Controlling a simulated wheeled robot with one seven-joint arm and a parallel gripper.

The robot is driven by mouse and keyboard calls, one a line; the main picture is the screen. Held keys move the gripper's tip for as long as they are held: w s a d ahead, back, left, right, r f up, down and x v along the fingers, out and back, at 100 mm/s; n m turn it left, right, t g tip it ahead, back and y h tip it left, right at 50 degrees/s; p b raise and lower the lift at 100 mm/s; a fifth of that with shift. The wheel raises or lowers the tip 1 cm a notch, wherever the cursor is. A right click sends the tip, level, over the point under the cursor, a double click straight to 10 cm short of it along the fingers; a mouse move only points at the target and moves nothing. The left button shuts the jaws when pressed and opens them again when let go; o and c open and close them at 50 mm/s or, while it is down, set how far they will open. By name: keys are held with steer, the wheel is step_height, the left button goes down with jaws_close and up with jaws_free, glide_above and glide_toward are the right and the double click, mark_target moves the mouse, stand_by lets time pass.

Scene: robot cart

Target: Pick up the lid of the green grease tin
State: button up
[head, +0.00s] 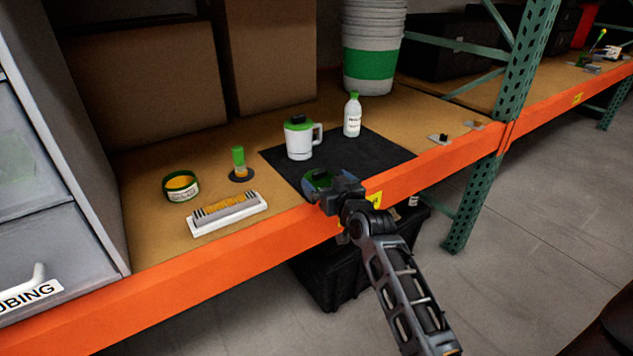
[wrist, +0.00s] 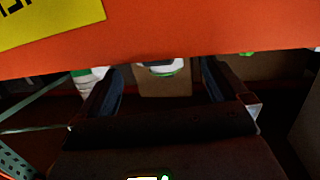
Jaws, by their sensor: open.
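The green grease tin (head: 181,187) stands open at the left of the shelf in the head view, with yellow-orange grease inside. A round green lid (head: 319,179) shows near the front edge of the black mat, partly hidden by my gripper (head: 326,186). My gripper is open at the shelf's front edge, its bluish fingertips close around the lid's place in the picture; I cannot tell whether they touch it.
A white mug (head: 300,141) and a white bottle (head: 352,117) stand behind on the mat (head: 378,153). The orange beam (head: 230,258) runs along the front and fills the wrist view's top.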

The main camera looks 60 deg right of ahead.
mark_target(321, 176)
steer(key=x, duration=0.5)
steer(key=shift+w+d+f, duration=0.2)
steer(key=shift+d+f, duration=0.1)
steer(key=shift+c, duration=0.2)
steer(key=c, duration=0.6)
steer(key=shift+c, duration=0.2)
steer(key=shift+r, duration=0.15)
